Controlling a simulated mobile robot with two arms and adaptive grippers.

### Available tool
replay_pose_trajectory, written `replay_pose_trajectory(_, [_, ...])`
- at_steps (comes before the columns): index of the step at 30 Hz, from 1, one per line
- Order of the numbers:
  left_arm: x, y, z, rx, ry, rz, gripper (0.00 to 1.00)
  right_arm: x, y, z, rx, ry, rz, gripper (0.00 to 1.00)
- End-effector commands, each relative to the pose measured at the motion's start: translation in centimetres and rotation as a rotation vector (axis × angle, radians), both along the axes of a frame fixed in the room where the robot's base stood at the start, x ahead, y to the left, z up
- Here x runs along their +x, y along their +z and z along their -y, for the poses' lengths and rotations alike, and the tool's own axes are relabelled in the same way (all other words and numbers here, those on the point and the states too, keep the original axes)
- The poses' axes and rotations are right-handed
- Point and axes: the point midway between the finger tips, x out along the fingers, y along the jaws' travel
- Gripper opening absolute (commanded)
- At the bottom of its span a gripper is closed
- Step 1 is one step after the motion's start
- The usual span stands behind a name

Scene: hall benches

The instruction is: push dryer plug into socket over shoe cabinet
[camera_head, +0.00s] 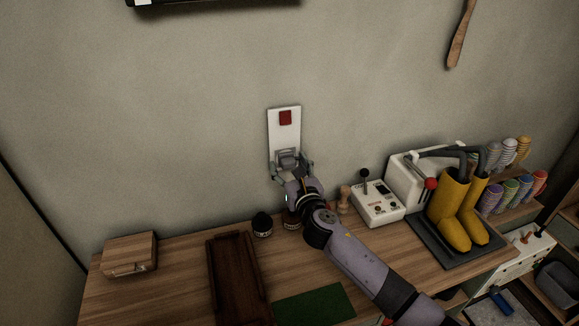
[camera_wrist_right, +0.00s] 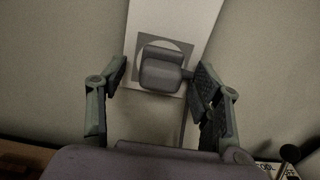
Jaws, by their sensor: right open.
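A white wall panel (camera_head: 285,138) with a red square near its top is above the wooden cabinet top (camera_head: 185,280). My left gripper is out of view.
A white dryer (camera_head: 402,179) with dark tubes and yellow boots (camera_head: 453,213) stands right. A white control box (camera_head: 378,206), a wooden stamp (camera_head: 344,198), a dark jar (camera_head: 262,225), a brown tray (camera_head: 237,280), a green mat (camera_head: 313,304) and a wooden box (camera_head: 130,252) share the top.

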Motion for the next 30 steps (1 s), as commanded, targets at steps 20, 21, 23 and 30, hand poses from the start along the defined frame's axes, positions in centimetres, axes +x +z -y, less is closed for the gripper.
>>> replay_pose_trajectory(20, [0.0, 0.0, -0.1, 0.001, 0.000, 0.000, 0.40, -7.1, -0.1, 2.3, -0.002, 0.002, -0.002, 0.60])
replay_pose_trajectory(21, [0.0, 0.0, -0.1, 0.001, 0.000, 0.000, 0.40, -7.7, -0.1, 2.5, -0.002, 0.001, -0.002, 0.60])
replay_pose_trajectory(23, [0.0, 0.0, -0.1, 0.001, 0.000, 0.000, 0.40, -8.7, -0.1, 2.8, -0.001, 0.002, -0.002, 0.60])
replay_pose_trajectory(30, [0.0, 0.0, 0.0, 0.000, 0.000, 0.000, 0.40, -11.1, 0.0, 3.6, 0.000, 0.000, -0.001, 0.60])
